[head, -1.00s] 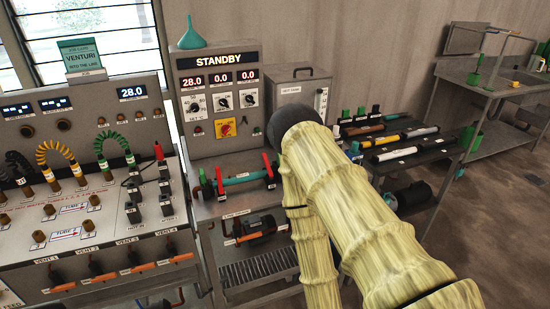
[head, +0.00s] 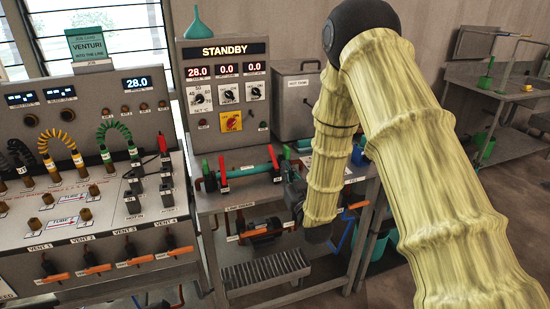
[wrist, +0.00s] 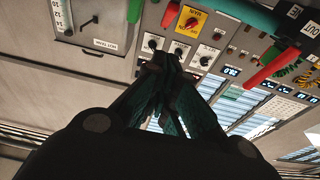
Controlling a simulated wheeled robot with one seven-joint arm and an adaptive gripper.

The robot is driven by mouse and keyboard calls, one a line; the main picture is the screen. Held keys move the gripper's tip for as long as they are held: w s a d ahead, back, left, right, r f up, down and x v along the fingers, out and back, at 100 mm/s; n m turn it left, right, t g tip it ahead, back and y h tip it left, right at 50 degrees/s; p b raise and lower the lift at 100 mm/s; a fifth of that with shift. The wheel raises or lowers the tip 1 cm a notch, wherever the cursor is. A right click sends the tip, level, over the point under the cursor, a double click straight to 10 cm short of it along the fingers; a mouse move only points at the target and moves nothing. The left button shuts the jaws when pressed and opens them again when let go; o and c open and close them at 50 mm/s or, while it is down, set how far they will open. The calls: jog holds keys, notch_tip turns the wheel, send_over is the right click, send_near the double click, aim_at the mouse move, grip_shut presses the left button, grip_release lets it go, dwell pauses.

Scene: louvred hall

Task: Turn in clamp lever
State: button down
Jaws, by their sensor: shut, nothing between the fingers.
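A teal tube (head: 250,170) lies across the bench top between two clamps with red levers. The right clamp lever (head: 275,158) stands steeply, and the left clamp lever (head: 223,170) is at the other end. My gripper (head: 291,193) is just right of and below the right clamp, partly hidden by my arm. Its dark fingers (wrist: 164,62) are together and empty. I cannot tell whether they touch anything.
A control cabinet (head: 222,108) reading STANDBY stands behind the tube. A grey tank (head: 294,100) stands beside it. A panel with hoses and orange vent levers (head: 130,262) is at left. A motor (head: 262,230) sits on the lower shelf.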

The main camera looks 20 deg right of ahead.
notch_tip(320, 180, up, 2)
notch_tip(320, 180, up, 3)
jog(key=p, duration=0.3)
send_over(275, 160)
jog(key=s, duration=0.3)
jog(key=shift+w+f+t, duration=0.15)
jog(key=shift+f+t, duration=0.05)
jog(key=shift+t, duration=0.1)
jog(key=shift+w+f+p, duration=0.4)
jog(key=shift+w+f, duration=0.45)
jog(key=shift+w+f+p, duration=0.15)
jog(key=shift+w+f, duration=0.1)
jog(key=shift+f, duration=0.25)
jog(key=shift+w+f+p, duration=0.15)
jog(key=shift+w+f, duration=0.05)
jog(key=shift+f, duration=0.25)
jog(key=shift+w+d, duration=0.1)
